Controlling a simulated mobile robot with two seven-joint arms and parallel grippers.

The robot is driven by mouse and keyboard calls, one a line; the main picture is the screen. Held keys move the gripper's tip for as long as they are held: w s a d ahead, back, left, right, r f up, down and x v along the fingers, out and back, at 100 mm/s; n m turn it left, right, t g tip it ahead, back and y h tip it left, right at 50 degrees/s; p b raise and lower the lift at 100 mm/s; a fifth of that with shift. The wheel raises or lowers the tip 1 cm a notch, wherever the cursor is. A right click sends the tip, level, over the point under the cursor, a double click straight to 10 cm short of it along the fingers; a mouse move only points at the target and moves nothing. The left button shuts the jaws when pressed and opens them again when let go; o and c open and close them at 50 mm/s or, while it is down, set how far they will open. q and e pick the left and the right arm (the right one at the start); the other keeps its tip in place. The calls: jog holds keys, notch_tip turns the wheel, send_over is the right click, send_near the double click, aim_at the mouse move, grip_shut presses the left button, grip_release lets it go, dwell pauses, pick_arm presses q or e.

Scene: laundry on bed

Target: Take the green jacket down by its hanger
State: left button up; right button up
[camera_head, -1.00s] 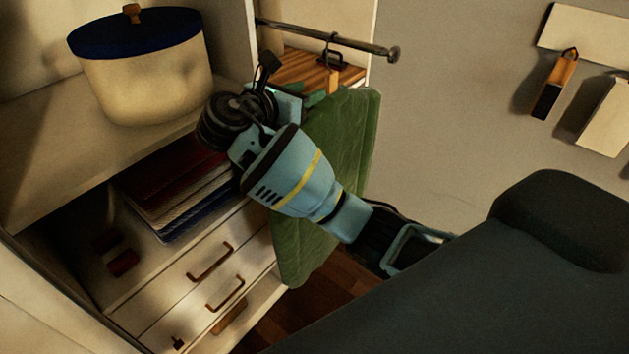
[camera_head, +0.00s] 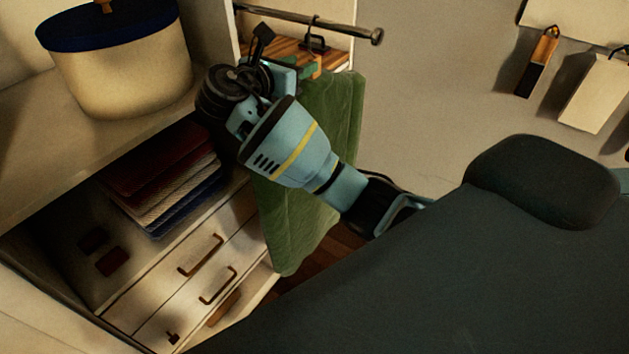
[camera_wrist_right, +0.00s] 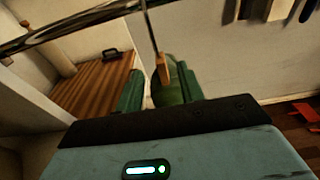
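The green jacket (camera_head: 325,135) hangs on a wooden hanger (camera_head: 317,66), whose dark hook is over the metal rod (camera_head: 330,28). My right gripper (camera_head: 308,70) is at the hanger, just below the rod, and my arm hides part of the jacket. In the right wrist view, the two green fingers of my right gripper (camera_wrist_right: 161,88) stand apart. The hanger's wooden neck (camera_wrist_right: 163,70) shows between them, with the jacket (camera_wrist_right: 170,92) behind and below. I cannot tell whether a finger touches the hanger. My left gripper is not in view.
A cream basket with a blue lid (camera_head: 120,65) stands on the shelf at left. Folded cloths (camera_head: 165,175) lie in the compartment below, above drawers with handles (camera_head: 205,255). A wooden shelf board (camera_wrist_right: 95,88) is close beside the gripper.

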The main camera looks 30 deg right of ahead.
aim_at(310, 60)
jog(key=x, duration=0.4)
jog(key=shift+a, duration=0.1)
grip_shut()
jog(key=shift+r, duration=0.1)
